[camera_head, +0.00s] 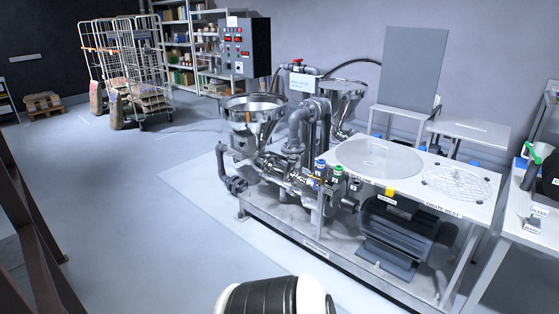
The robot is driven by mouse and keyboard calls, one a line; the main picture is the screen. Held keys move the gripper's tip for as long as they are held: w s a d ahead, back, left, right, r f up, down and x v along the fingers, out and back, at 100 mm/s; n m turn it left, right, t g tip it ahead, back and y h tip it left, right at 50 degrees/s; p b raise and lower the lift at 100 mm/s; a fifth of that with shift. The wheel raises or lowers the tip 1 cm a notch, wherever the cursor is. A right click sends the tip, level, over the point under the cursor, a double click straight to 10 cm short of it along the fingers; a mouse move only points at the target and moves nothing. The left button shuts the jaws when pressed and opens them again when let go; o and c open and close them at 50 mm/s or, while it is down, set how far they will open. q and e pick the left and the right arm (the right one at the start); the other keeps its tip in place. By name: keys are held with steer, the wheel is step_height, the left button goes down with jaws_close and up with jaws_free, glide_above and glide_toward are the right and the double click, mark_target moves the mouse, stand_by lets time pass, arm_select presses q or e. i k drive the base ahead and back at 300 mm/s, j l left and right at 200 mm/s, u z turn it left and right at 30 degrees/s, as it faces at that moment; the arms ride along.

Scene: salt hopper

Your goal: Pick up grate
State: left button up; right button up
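A round wire grate (457,184) lies flat on the right part of a white bench top (414,190), beside printed lettering that seems to read "grate rest". A round, pale, flat disc or lid (379,158) lies to its left on the same top. A shiny metal hopper (254,114) stands open on the pump skid at the left, and a second metal hopper (342,92) stands behind it. Neither of my grippers shows. A black and white rounded part at the bottom edge seems to be mine, well in front of the skid and far from the grate.
Pipes, valves and a dark motor (398,232) crowd the skid below the bench. A control box (246,47) stands behind. Another table (528,215) with small items stands close at the right. Wheeled cages (142,70) stand far back. The floor at the left (120,200) is clear.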

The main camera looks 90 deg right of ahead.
mark_target(458, 177)
steer(key=i+j+z, duration=0.1)
steer(key=z, duration=0.4)
steer(key=i+j+z, duration=0.2)
steer(key=z, duration=0.3)
